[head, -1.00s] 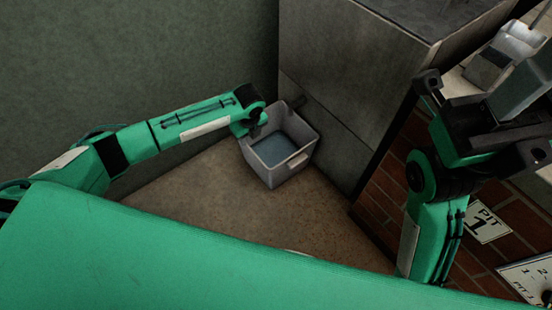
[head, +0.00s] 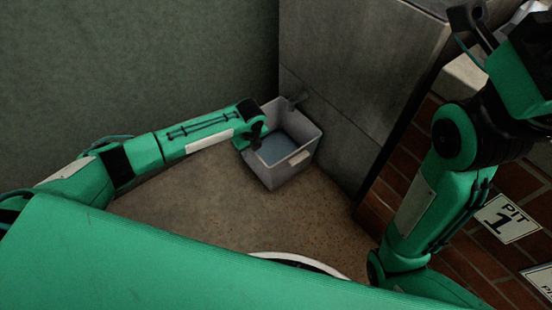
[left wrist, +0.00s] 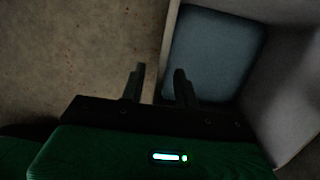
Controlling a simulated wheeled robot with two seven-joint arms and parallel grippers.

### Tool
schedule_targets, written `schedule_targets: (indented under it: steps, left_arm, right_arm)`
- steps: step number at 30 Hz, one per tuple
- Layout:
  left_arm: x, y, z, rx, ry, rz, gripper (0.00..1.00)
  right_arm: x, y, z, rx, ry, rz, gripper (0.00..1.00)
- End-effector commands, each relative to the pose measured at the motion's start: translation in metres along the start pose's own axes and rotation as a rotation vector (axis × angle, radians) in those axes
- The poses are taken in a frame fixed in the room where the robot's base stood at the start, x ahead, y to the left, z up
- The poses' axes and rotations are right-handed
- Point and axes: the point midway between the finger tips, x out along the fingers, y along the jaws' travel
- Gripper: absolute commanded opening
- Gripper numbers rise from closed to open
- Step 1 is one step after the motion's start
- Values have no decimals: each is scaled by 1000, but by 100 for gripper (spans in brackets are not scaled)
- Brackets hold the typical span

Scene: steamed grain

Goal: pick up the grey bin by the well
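The grey bin (head: 292,172) stands upright on the brown floor in the corner, beside a grey metal cabinet. It is open at the top, with a blue-grey bottom inside and a pale handle on its front side. My left gripper (left wrist: 159,82) is at the bin's left side; its fingertips are largely hidden in the head view. In the left wrist view its two fingers are apart, with the edge of the bin wall (left wrist: 167,50) running between them and a gap visible. My right gripper is only partly in the head view at top right, cut off by the frame edge.
A grey metal cabinet (head: 345,110) stands close to the bin's right. A green wall (head: 140,70) rises behind. A brick face (head: 395,180) with a "PIT 1" sign (head: 507,218) is at right.

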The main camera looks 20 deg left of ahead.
Motion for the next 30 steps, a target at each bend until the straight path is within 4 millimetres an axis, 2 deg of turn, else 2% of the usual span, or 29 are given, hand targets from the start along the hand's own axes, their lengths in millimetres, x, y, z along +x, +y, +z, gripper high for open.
schedule_targets:
  steps: [9,14,30]
  left_arm:
    - [2,0,0,0,0,0,30]
    - [2,0,0,0,0,0,0]
    - [4,2,0,1,0,5,0]
  right_arm:
    - [2,0,-1,1,5,2,36]
    - [2,0,-1,1,5,2,36]
    - [2,0,-1,1,6,2,36]
